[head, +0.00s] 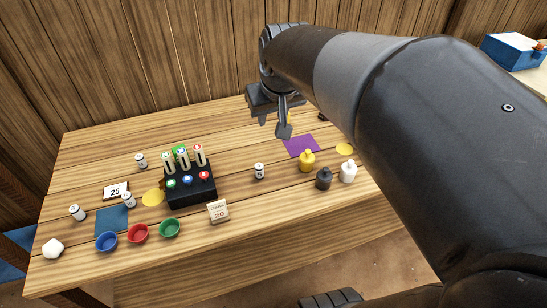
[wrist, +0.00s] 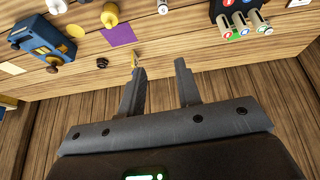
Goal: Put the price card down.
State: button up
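A white card marked 25 with a dark border (head: 116,191) lies at the left of the table. A small upright card marked 20 (head: 218,211) stands near the front edge, right of the black rack. I cannot tell for certain which one is the price card. My gripper (head: 273,126) is over the back of the table, left of the purple mat (head: 302,146), well away from both cards. In the wrist view my gripper (wrist: 159,67) has its fingers wide apart with nothing between them. A small yellow piece (wrist: 134,58) shows beside one fingertip; I cannot tell whether it touches.
A black rack (head: 190,191) holds several tubes. Blue (head: 107,241), red (head: 138,233) and green (head: 169,228) bowls stand at the front left. Yellow (head: 307,161), dark (head: 323,178) and white (head: 348,172) bottles stand at the right. The front middle has bare wood.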

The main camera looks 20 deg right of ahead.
jog(key=s+a+f, duration=0.1)
jog(key=s, duration=0.6)
jog(key=s+a+f, duration=0.2)
jog(key=s, duration=0.6)
jog(key=shift+f, duration=0.15)
